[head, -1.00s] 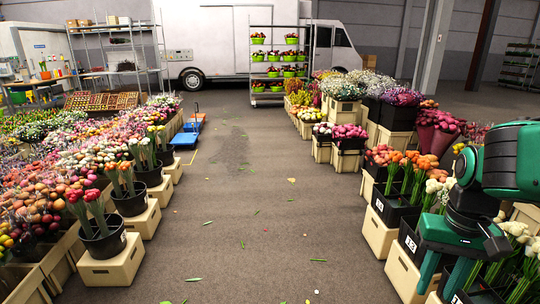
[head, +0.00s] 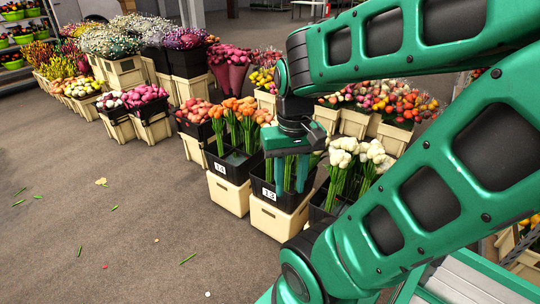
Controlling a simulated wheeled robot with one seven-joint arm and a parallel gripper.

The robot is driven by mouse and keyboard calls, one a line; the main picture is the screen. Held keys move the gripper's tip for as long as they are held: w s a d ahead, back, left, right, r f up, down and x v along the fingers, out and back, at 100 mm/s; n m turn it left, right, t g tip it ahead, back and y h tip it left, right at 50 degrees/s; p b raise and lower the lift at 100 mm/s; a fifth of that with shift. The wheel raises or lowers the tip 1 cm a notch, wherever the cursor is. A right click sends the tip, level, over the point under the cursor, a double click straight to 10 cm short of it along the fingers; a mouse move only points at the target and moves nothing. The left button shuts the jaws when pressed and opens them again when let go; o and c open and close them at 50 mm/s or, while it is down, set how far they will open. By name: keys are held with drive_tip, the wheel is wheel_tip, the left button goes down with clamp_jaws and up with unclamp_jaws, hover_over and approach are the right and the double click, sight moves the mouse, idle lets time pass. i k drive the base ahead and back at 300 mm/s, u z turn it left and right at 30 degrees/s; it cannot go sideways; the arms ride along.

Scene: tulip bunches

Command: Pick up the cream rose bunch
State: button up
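My gripper (head: 291,187) points down over a black bucket labelled 13 (head: 270,199), which stands on a cream crate (head: 278,221). Its two teal fingers are apart and reach down to the bucket's opening. Green stems show beside the fingers. The blooms in this bucket are hidden behind my gripper, so I cannot tell whether the cream rose bunch is there or between the fingers. Pale cream-white blooms (head: 345,150) on green stems stand in the bucket just to the right, partly behind my arm.
Orange tulip bunches (head: 238,110) stand in the bucket labelled 11 (head: 228,168), close on the left. Pink bunches (head: 196,110) are beyond it. Mixed red and yellow flowers (head: 400,100) stand in crates behind. The floor (head: 110,220) at the left is open, with scattered leaves.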

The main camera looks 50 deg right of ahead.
sight(269, 161)
drive_tip(key=z, duration=0.25)
drive_tip(key=i, duration=1.15)
drive_tip(key=z, duration=0.2)
